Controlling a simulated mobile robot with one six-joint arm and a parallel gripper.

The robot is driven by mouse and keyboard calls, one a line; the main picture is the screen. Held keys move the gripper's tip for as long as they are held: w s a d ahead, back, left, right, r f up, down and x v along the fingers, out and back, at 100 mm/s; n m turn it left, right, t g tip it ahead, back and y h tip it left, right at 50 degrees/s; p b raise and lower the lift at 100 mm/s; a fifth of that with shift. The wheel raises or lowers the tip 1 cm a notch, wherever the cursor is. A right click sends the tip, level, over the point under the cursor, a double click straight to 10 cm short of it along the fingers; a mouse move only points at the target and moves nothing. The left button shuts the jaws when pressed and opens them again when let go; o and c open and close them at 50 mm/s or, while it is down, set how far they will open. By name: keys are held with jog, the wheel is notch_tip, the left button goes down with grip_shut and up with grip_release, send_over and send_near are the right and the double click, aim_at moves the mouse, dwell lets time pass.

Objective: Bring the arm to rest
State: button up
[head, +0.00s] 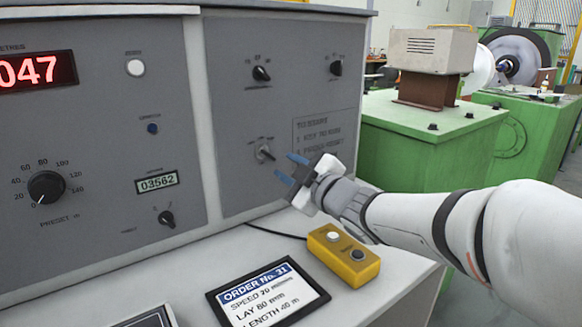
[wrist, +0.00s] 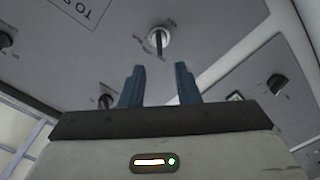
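My gripper (head: 291,170) is in front of the right panel of the control cabinet, with its two blue fingers pointing at a toggle-like switch (head: 265,153). In the wrist view the fingers (wrist: 160,88) stand apart with nothing between them. The switch with its silver collar and dark lever (wrist: 159,38) lies beyond the fingertips, and a gap shows between them. My arm reaches in from the right side of the head view.
A yellow two-button box (head: 343,262) sits on the desk below my gripper. An order display (head: 268,295) lies to its left. The cabinet's left panel has a preset knob (head: 46,187) and a red readout (head: 38,71). Green machinery (head: 430,140) stands behind.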

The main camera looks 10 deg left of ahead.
jog(key=d+r+m+h+p, duration=0.1)
jog(key=d+m+h+p, duration=0.95)
jog(key=d, duration=0.95)
jog(key=s+d+f+m+g+h+p, duration=0.1)
jog(key=s+d+m+g+p, duration=0.3)
jog(key=s, duration=0.7)
jog(key=s+d+f+m+g+h+p, duration=0.1)
jog(key=s+d+m+g+p, duration=0.3)
jog(key=s, duration=0.6)
jog(key=shift+s+d+m+g+h+p, duration=0.4)
jog(key=shift+d+g+h+p, duration=0.2)
jog(key=shift+d, duration=0.6)
